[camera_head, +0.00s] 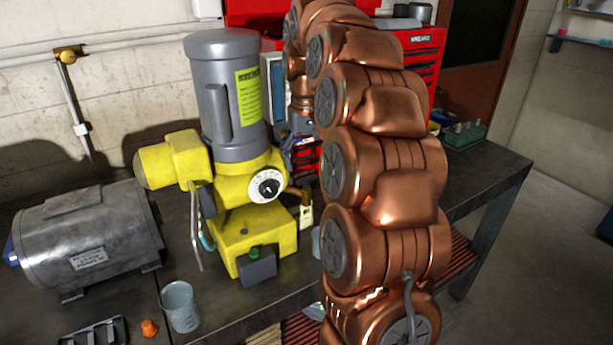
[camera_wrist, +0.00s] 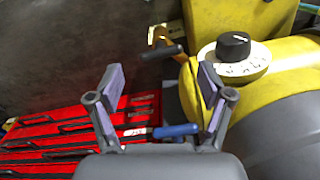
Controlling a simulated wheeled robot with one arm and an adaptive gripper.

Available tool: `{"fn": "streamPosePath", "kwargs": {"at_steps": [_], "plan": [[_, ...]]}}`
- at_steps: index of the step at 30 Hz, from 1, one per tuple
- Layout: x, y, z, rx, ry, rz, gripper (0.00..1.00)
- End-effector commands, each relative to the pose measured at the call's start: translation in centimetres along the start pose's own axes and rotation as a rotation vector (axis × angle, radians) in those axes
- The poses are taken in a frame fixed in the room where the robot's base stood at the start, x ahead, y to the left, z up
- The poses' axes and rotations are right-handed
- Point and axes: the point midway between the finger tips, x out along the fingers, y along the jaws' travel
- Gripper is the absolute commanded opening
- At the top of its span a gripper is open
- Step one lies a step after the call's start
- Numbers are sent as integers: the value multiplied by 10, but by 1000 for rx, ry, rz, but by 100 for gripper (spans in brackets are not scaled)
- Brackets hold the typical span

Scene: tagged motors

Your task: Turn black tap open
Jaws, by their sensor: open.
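The black tap (camera_wrist: 163,51) shows in the wrist view as a short black lever on a brass-coloured fitting at the side of the yellow pump body (camera_wrist: 180,22). My gripper (camera_wrist: 160,83) is open. Its two purple-grey fingers are spread apart below the lever in the picture, with nothing between their tips. The lever lies ahead of the gap, and I see no contact. In the head view my copper arm (camera_head: 385,160) covers part of the pump's right side, and I cannot make out the black lever there.
A black knob on a white dial (camera_wrist: 243,60) is right of the tap. A blue handle (camera_wrist: 176,130) lies lower, near a red tool chest (camera_wrist: 70,135). A grey motor (camera_head: 88,240), a clear beaker (camera_head: 180,307) and an orange cap (camera_head: 149,328) are on the dark bench.

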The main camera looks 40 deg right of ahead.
Motion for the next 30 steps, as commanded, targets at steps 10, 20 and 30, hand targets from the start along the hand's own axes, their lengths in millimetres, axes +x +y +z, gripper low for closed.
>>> {"fn": "streamPosePath", "kwargs": {"at_steps": [10,20,30], "plan": [[32,0,1,-1,-2,0,79],[51,0,0,0,0,0,79],[52,0,0,0,1,0,75]]}}
